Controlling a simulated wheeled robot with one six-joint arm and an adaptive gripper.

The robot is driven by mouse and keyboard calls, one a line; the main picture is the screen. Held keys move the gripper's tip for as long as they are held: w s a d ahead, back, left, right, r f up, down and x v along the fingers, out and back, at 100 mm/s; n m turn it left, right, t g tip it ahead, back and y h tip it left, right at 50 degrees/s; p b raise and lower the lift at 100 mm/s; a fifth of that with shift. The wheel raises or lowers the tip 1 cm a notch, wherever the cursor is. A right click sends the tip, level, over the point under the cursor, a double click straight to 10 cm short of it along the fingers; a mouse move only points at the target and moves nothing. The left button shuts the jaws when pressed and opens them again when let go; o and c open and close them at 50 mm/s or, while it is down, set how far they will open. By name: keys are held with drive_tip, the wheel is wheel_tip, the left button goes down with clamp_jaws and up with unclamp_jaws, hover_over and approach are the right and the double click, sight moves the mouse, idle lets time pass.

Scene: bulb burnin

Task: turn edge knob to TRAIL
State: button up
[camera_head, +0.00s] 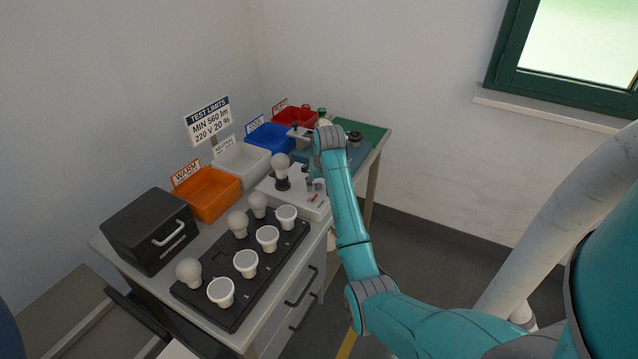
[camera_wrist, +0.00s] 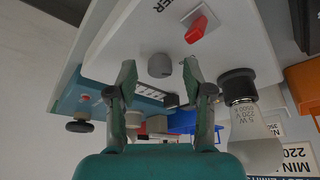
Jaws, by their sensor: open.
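A small grey knob (camera_wrist: 160,66) stands on the white tester box (camera_wrist: 235,45) and shows between my fingertips in the wrist view. I cannot read its label or setting, so I cannot tell whether it is the edge knob. My gripper (camera_wrist: 159,72) is open, with one green-tipped finger on each side of the knob; contact does not show.
A bulb (camera_wrist: 255,140) stands in the tester's dark socket (camera_wrist: 238,86), close to my fingers; a red switch (camera_wrist: 197,29) is nearby. A teal unit (camera_head: 358,155) with a black knob (camera_head: 355,136) lies beyond. Sorting bins, including an orange one (camera_head: 207,205), line the back.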

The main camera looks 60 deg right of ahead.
clamp_jaws()
drive_tip(key=shift+m, duration=0.3)
drive_tip(key=m+g, duration=0.1)
drive_tip(key=m, duration=0.1)
drive_tip(key=m+g+h, duration=0.1)
drive_tip(key=m, duration=0.2)
drive_tip(key=shift+w+a+m, duration=0.15)
drive_tip(key=shift+w+m, duration=0.05)
drive_tip(key=shift+m, duration=0.1)
drive_tip(key=m+g, duration=0.1)
drive_tip(key=m, duration=0.1)
drive_tip(key=m+g, duration=0.1)
drive_tip(key=m, duration=0.2)
drive_tip(key=shift+w+m, duration=0.2)
drive_tip(key=shift+m, duration=0.1)
drive_tip(key=shift+h, duration=0.3)
unclamp_jaws()
